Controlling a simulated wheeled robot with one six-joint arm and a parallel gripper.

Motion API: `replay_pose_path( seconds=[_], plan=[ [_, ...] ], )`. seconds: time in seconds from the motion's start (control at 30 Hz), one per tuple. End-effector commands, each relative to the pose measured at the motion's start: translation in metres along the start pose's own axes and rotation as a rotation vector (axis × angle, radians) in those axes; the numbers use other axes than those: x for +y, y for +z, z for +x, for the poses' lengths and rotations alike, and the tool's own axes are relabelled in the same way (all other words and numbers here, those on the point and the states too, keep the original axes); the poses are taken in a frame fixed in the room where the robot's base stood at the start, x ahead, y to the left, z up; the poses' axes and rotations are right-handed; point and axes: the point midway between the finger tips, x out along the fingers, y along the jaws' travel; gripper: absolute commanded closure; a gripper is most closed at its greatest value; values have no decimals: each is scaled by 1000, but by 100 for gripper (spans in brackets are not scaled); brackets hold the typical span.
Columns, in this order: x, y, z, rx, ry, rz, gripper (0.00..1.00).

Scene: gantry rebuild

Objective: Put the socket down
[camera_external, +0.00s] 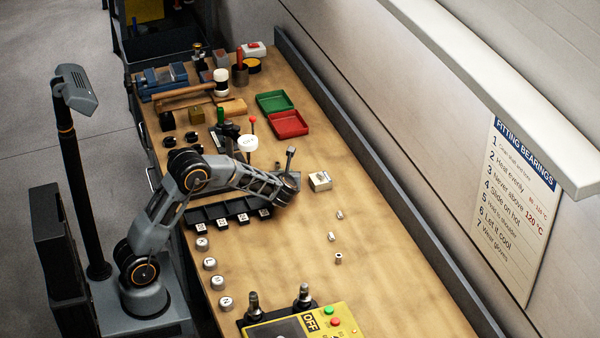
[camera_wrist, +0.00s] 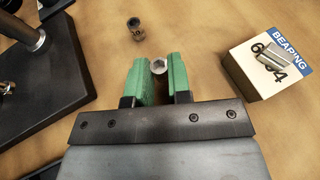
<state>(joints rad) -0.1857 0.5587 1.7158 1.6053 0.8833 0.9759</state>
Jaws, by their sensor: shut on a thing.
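A small silver socket (camera_wrist: 159,66) sits between the green fingertips of my gripper (camera_wrist: 160,75) in the wrist view, seen end-on. My gripper is shut on it. In the outside view my gripper (camera_external: 288,182) is over the middle of the bench, and the held socket cannot be made out there. How far the socket is from the bench top is unclear. A second, darker socket-like cylinder (camera_wrist: 136,28) stands on the bench beyond the fingertips, apart from them.
A white and blue bearing box (camera_wrist: 268,65) with a metal piece on top is right of my gripper; it also shows outside (camera_external: 320,181). A black base with a metal post (camera_wrist: 35,70) is at left. Small metal parts (camera_external: 331,236) lie along the otherwise clear wood (camera_external: 290,260).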

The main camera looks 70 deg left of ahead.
Motion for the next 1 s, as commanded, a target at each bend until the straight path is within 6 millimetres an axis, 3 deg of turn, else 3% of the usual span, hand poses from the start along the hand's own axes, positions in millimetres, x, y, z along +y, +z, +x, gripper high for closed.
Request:
replay_pose_path(
  seconds=[0.13,0.57,0.6,0.83,1.0],
  plan=[
    [0,-12,5,-1,0,0,100],
    [0,-18,7,-1,0,-1,100],
    [0,-16,7,-1,0,-1,78],
    [0,-16,6,-1,0,-1,56],
    [0,-16,6,-1,0,-1,56]
  ],
)
